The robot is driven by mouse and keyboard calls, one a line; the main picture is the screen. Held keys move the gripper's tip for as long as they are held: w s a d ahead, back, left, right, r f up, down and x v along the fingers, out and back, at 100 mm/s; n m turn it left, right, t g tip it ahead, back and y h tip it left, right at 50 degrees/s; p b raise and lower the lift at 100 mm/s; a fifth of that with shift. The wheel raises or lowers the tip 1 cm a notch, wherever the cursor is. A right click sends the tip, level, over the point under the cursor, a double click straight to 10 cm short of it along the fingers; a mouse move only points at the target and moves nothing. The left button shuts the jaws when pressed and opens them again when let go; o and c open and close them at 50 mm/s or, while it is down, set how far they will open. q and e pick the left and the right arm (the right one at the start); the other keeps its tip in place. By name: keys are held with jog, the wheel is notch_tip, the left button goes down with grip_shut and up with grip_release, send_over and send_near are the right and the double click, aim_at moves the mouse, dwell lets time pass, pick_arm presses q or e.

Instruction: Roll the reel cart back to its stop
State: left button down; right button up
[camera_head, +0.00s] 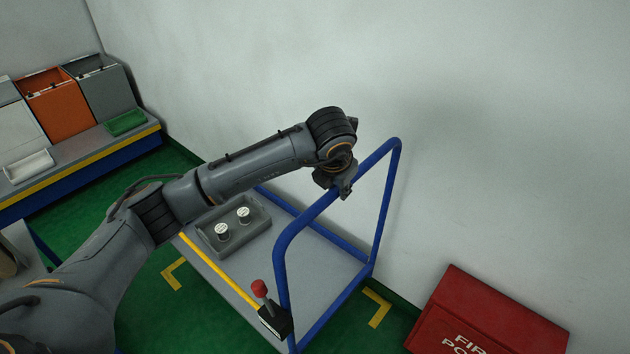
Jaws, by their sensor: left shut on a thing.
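The reel cart (306,268) has a flat grey deck with a yellow front-left edge and a blue tube handle (376,156) standing up at its right end. My left gripper (343,187) is shut on the top bar of this handle, around its middle. A grey tray (256,229) on the deck holds two white-topped reels, one on the left (222,231) and one on the right (244,215). My left arm hides part of the cart's far end. I cannot make out a stop for the cart. My right gripper is out of view.
Yellow corner marks (377,308) lie on the green floor. A red box (487,318) is at the lower right. A wall stands behind; a bench with bins (62,103) is at left.

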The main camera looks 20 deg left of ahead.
pick_arm(q)
jog(key=shift+s+d+f, duration=0.1)
jog(key=shift+s+d, duration=0.2)
jog(key=shift+d, duration=0.35)
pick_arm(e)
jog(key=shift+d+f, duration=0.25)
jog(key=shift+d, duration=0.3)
pick_arm(q)
jog(key=shift+d, duration=0.1)
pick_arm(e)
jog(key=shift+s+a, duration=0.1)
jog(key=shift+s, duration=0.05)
pick_arm(q)
jog(key=c, duration=1.2)
grip_release()
jog(key=shift+o, duration=0.4)
jog(key=shift+s+d, duration=0.1)
jog(key=v, duration=1.2)
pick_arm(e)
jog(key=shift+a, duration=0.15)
